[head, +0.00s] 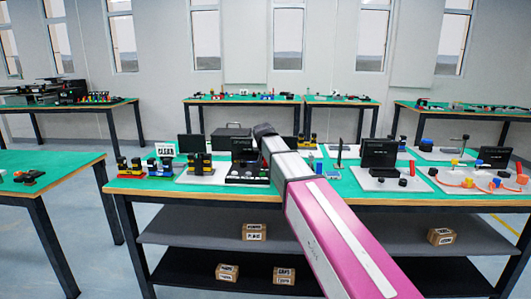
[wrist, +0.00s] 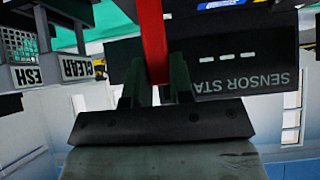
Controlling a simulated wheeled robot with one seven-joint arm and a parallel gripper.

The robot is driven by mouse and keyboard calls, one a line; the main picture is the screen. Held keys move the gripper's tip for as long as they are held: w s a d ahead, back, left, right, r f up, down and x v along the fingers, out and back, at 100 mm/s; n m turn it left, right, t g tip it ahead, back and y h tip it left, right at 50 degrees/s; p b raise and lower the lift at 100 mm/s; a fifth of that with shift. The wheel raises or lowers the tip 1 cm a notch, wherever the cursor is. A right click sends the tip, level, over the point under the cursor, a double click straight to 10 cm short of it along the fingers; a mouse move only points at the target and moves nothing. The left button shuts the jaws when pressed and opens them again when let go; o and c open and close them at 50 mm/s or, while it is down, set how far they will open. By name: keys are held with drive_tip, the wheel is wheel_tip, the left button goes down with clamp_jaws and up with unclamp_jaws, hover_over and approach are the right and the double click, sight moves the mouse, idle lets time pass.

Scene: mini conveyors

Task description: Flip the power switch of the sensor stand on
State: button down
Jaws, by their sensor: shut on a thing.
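In the head view, the black stand (head: 247,172) sits on the green bench beside the end of my arm. My fingertips are hidden there.
The green bench (head: 140,187) also bears a sign reading "CLEAR" (head: 163,149), black-and-yellow devices (head: 200,164) left of the stand, and a dark monitor (head: 379,154) on a pale base to the right. Labelled boxes (head: 254,232) lie on the shelves below. Open floor shows at left.

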drive_tip(key=shift+s+t, duration=0.9)
drive_tip(key=shift+t, duration=0.5)
drive_tip(key=c, duration=1)
unclamp_jaws()
drive_tip(key=shift+s, duration=0.1)
drive_tip(key=v, duration=1)
drive_tip(key=shift+s, duration=0.3)
